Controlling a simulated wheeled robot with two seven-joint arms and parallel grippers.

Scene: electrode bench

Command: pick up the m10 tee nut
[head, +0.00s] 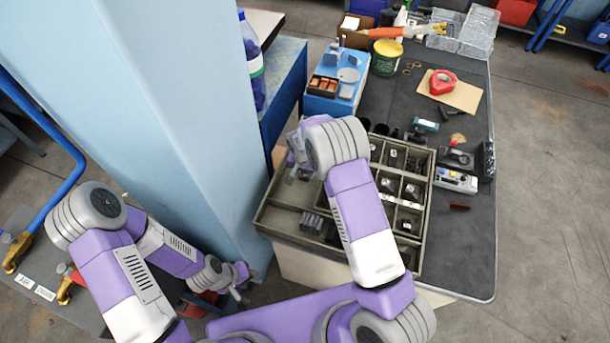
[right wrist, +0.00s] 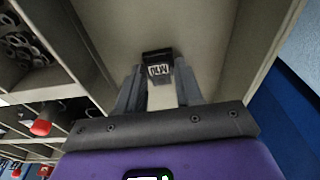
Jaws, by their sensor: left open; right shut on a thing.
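My right gripper (right wrist: 158,80) is shut on a small dark block with a white label, which I take to be the m10 tee nut (right wrist: 158,64). The label's characters look like M10, seen turned around. Bare compartment floor shows behind the nut; I cannot tell whether the nut touches it. In the head view my right gripper (head: 293,178) is over the left part of the divided tray (head: 277,238), and the nut is not clearly visible there. My left gripper (head: 240,293) is open and empty at the lower left, away from the tray.
Grey blocks (head: 311,222) stand in the tray's front left area. Smaller compartments to the right hold assorted parts. A blue pillar (head: 200,130) stands close on the left.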

